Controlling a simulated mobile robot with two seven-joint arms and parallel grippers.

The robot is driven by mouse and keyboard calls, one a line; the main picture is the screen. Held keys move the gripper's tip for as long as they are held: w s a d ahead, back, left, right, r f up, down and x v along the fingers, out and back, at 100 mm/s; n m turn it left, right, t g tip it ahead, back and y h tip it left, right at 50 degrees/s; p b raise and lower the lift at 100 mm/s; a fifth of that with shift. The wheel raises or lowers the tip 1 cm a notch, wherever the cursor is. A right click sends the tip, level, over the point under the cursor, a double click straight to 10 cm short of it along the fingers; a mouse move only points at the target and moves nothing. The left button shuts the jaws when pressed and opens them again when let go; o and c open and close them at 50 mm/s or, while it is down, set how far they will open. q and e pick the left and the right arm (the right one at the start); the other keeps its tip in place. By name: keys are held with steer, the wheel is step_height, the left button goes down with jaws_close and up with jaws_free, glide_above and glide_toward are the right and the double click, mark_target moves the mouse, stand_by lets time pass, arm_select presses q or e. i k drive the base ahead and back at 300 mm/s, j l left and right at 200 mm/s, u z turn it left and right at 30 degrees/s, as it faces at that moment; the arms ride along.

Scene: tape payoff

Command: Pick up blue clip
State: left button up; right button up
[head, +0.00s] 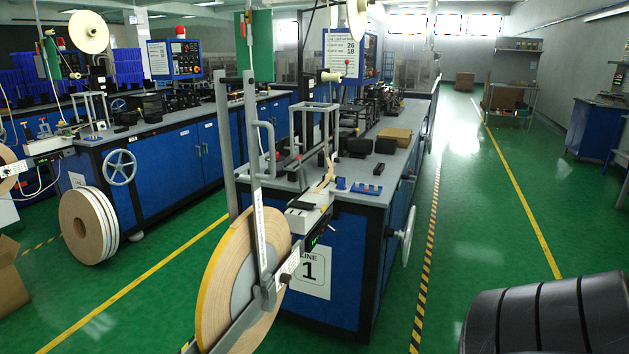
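A small blue clip (341,183) sits on the grey top of the line 1 bench (384,172), near its front corner. Right beside it on the right is a longer, low blue piece (367,189) with dark marks along its top. Both are small, and I cannot tell from here which of them is the blue clip for certain. Neither of my grippers shows in the head view, and nothing is holding the blue pieces.
A large tape reel (222,285) on a grey upright frame (254,150) stands left of the bench corner. Black blocks (359,146) and a brown box (394,134) lie behind the blue pieces. A handwheel (408,225) sticks out at the right side.

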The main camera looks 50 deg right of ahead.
mark_target(341, 182)
steer(key=l+u, duration=0.2)
steer(key=l, duration=0.25)
steer(key=l+u, duration=0.2)
steer(key=l, duration=0.25)
steer(key=k+l+u, duration=0.2)
steer(key=l, duration=0.2)
steer(key=l+u, duration=0.2)
steer(key=l, duration=0.25)
steer(key=k+l, duration=0.1)
steer(key=l, duration=0.25)
steer(key=k+l+u, duration=0.1)
steer(key=l, duration=0.25)
steer(key=k+l, duration=0.15)
steer(key=l, duration=0.2)
steer(key=k+l, duration=0.15)
steer(key=l, duration=0.2)
steer(key=k+l+u, duration=0.1)
steer(key=l, duration=0.25)
